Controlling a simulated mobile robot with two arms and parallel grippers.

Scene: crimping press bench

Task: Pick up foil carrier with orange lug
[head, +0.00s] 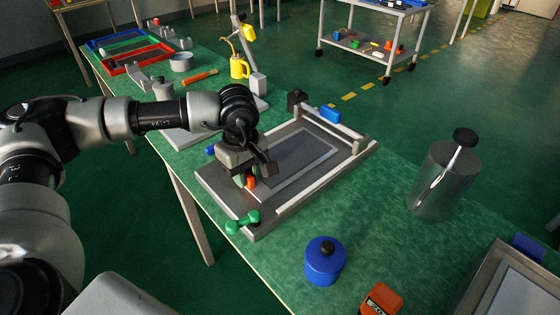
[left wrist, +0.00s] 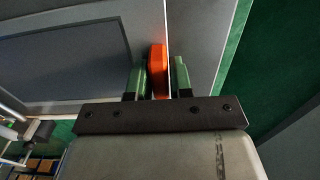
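The foil carrier (head: 300,160) is a flat grey plate with a pale-bordered panel, lying in the press bed on the bench. Its orange lug (head: 251,183) stands at the near left side, partly hidden by my left gripper (head: 246,181). In the left wrist view the orange lug (left wrist: 157,72) stands between the two green fingers of my left gripper (left wrist: 160,78). A narrow gap shows on each side of the lug, so the fingers look open around it. The panel of the carrier (left wrist: 65,60) fills the left of that view. My right gripper is not in view.
The press bed has raised rails (head: 325,185) and a green clamp handle (head: 243,222) at its near corner. A yellow can (head: 239,68) stands farther back.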

